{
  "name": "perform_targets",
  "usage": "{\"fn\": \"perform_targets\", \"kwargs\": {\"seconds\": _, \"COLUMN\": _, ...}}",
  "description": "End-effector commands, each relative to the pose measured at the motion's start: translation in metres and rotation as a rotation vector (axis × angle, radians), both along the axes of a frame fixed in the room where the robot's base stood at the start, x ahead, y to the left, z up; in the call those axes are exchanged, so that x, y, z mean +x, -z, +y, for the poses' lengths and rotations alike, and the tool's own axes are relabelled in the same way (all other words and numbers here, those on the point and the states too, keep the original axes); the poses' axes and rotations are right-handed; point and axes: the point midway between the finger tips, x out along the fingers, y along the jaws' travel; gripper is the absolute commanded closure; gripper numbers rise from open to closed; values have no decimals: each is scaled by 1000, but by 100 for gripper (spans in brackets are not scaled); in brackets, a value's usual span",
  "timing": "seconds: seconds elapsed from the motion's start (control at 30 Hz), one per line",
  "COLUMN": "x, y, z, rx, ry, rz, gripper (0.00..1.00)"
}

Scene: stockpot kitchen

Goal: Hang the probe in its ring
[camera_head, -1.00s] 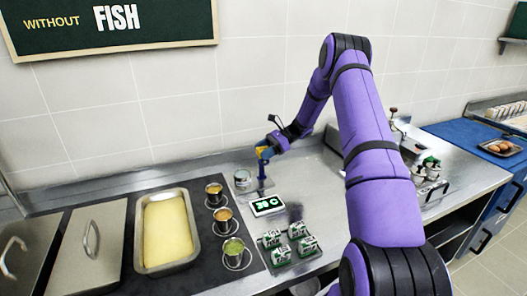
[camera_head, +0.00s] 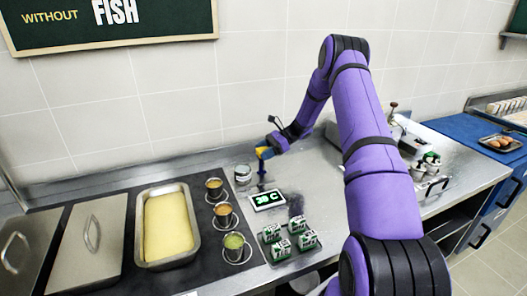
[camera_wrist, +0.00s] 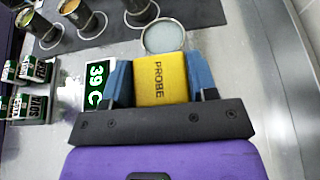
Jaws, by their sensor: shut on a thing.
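The yellow probe (camera_wrist: 160,76), marked PROBE, is held between the two blue fingers of my gripper (camera_wrist: 160,82) in the wrist view. In the head view my gripper (camera_head: 264,158) is shut on the yellow probe (camera_head: 263,152) above the steel counter, behind the display. The probe's lower end is hidden in the wrist view and too small to make out in the head view. I cannot make out its ring for certain. The display (camera_head: 267,199) lies in front and reads 39 C in the wrist view (camera_wrist: 98,87).
A round steel-rimmed container (camera_head: 242,174) stands just left of my gripper. Several small cups, one of them green (camera_head: 233,242), stand in a row on the dark mat. Several green-and-white boxes (camera_head: 303,224) stand in front. The counter right of the gripper is partly clear.

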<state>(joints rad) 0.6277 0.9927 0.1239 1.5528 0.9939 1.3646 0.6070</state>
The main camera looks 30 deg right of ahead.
Motion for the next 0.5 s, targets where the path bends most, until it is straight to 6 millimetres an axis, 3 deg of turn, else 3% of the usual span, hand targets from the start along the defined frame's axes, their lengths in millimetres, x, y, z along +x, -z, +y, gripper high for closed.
{"fn": "perform_targets", "kwargs": {"seconds": 0.07, "x": 0, "y": 0, "z": 0, "rx": 0, "ry": 0, "rz": 0, "gripper": 71}}
{"fn": "perform_targets", "kwargs": {"seconds": 0.1, "x": 0, "y": 0, "z": 0, "rx": 0, "ry": 0, "rz": 0, "gripper": 38}}
{"fn": "perform_targets", "kwargs": {"seconds": 0.2, "x": 0, "y": 0, "z": 0, "rx": 0, "ry": 0, "rz": 0, "gripper": 17}}
{"fn": "perform_targets", "kwargs": {"seconds": 0.5, "x": 0, "y": -1, "z": -1, "rx": 0, "ry": 1, "rz": 0, "gripper": 17}}
